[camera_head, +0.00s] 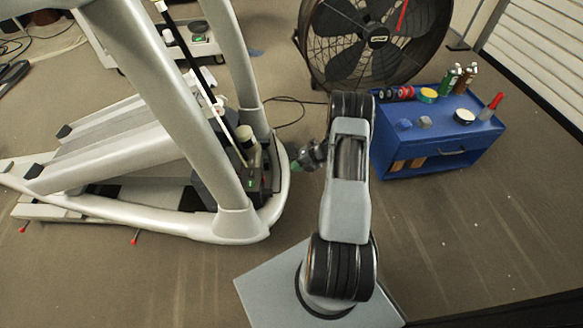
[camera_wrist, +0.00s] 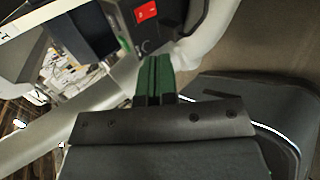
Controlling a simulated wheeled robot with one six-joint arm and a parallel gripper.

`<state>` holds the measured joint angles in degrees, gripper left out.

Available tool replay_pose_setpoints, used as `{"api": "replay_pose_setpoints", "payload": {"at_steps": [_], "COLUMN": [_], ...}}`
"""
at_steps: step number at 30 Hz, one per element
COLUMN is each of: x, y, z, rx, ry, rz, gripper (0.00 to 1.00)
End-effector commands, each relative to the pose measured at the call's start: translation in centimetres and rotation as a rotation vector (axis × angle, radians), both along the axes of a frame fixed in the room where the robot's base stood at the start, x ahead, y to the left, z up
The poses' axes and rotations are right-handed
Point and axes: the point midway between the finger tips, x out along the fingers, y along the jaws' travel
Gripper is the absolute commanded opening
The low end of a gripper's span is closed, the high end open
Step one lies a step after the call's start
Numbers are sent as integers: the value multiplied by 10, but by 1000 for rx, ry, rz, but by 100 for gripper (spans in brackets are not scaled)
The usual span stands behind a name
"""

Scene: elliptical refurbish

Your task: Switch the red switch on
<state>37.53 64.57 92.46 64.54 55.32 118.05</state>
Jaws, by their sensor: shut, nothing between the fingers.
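The red switch (camera_wrist: 147,12) shows in the wrist view near the top, set in a dark panel on the elliptical machine. My gripper (camera_wrist: 156,62) points up toward it, with its green fingers shut together and nothing between them. The fingertips are below the switch in the picture and look apart from it. In the head view, my gripper (camera_head: 298,163) is just right of the base of the elliptical machine (camera_head: 236,222). The red switch cannot be made out in the head view. I cannot tell its on or off position.
A blue tool cart (camera_head: 440,150) with bottles, tape and other small items on top stands to the right. A large black fan (camera_head: 345,55) stands behind my arm. A cable (camera_head: 290,100) lies on the floor behind the machine. Open floor lies at the front left.

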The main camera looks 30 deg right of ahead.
Motion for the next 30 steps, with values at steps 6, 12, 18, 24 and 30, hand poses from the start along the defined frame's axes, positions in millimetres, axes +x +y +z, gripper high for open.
{"api": "replay_pose_setpoints", "payload": {"at_steps": [6, 12, 18, 24, 30], "x": [0, 0, 5, -9, -59], "y": [-1, 0, 20, 74, 127], "z": [1, 3, 50, 149, 238], "rx": [0, -6, -135, -419, -674], "ry": [0, -6, -144, -491, -883], "rz": [0, 11, 259, 908, 1683], "gripper": [0, 0, 0, 0, 0]}}
